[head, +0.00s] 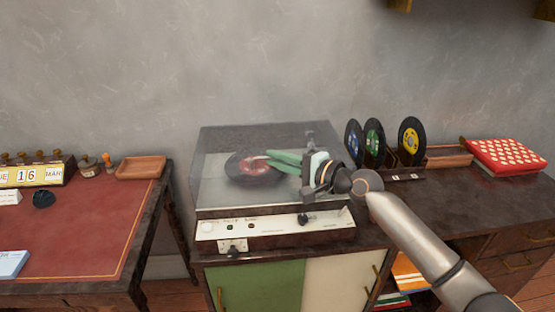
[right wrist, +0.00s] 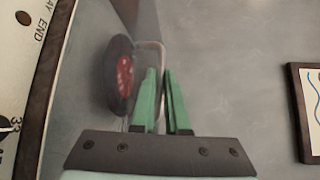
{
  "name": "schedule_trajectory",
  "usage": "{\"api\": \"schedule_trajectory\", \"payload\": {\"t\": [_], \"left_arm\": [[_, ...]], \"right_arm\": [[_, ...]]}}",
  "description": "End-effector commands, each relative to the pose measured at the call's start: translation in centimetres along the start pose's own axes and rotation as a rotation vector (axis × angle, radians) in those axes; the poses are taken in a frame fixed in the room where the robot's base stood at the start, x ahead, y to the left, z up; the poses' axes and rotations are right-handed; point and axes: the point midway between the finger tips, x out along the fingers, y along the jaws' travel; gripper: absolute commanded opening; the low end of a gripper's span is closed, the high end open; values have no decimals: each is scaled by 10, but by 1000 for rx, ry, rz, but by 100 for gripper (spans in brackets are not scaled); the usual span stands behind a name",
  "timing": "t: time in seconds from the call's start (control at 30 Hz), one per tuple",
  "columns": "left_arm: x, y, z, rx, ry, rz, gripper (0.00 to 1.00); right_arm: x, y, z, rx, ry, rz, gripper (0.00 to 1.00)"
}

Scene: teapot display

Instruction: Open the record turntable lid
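The record turntable (head: 205,231) stands on a cabinet in the middle of the head view. Its clear smoky lid (head: 232,134) appears lowered over the deck. A black record with a red label (head: 249,172) shows inside; it also appears in the right wrist view (right wrist: 120,75). My right gripper (head: 268,159) reaches in from the right, overlapping the lid and record in view. Its green fingers, seen too in the right wrist view (right wrist: 160,72), stand slightly apart. A thin bent metal rod (right wrist: 150,43) shows at their gap; contact is unclear. My left gripper is out of view.
Upright records (head: 373,141) stand in a rack right of the turntable, with a red patterned box (head: 507,155) beyond. A red-topped desk (head: 85,235) with a calendar (head: 30,176) and wooden tray (head: 141,168) is left. The wall is close behind.

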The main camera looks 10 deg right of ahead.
Motion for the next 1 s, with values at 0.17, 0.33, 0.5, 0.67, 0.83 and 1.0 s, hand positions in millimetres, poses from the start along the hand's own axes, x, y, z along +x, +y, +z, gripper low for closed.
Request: {"api": "schedule_trajectory", "payload": {"t": [0.17,0.33,0.5,0.67,0.83,1.0], "left_arm": [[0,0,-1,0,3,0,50],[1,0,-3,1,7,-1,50],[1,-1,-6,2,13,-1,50],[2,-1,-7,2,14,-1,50],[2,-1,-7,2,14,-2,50],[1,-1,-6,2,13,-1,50]], "right_arm": [[0,0,0,0,0,1,0],[0,0,0,0,0,1,0],[0,0,0,0,1,1,0],[0,1,0,0,1,1,0],[0,1,0,0,1,2,0],[0,1,-1,0,1,2,0]]}}
